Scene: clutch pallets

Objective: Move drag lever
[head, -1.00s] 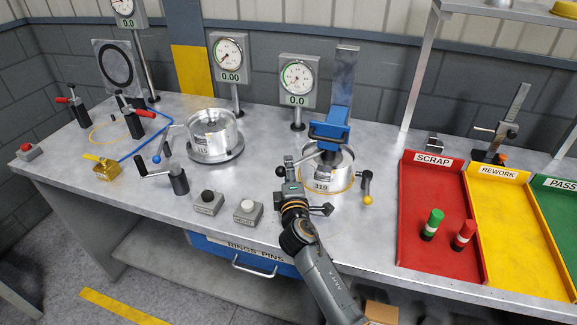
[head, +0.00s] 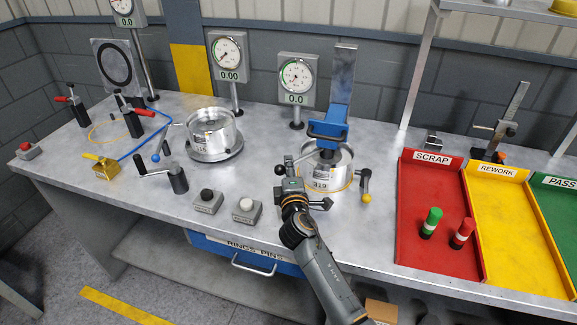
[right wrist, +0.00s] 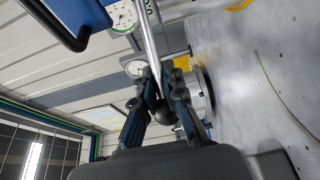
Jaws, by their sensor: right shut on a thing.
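The drag lever is a thin metal rod with a black ball end (right wrist: 166,112). In the head view it reaches left from the blue-handled station holding the silver drum marked 319 (head: 320,184). My right gripper (head: 285,164) is at the lever's left end, left of the drum. In the right wrist view my right gripper (right wrist: 163,88) is shut on the lever, its fingers on both sides of the rod near the ball. The fingers partly hide the grip in the head view. My left gripper is not in view.
A lever with a yellow knob (head: 366,198) stands right of the drum. Two push-button boxes (head: 247,211) (head: 208,201) sit left of my arm. A gauge (head: 297,78) stands behind. The red scrap tray (head: 415,245) lies to the right.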

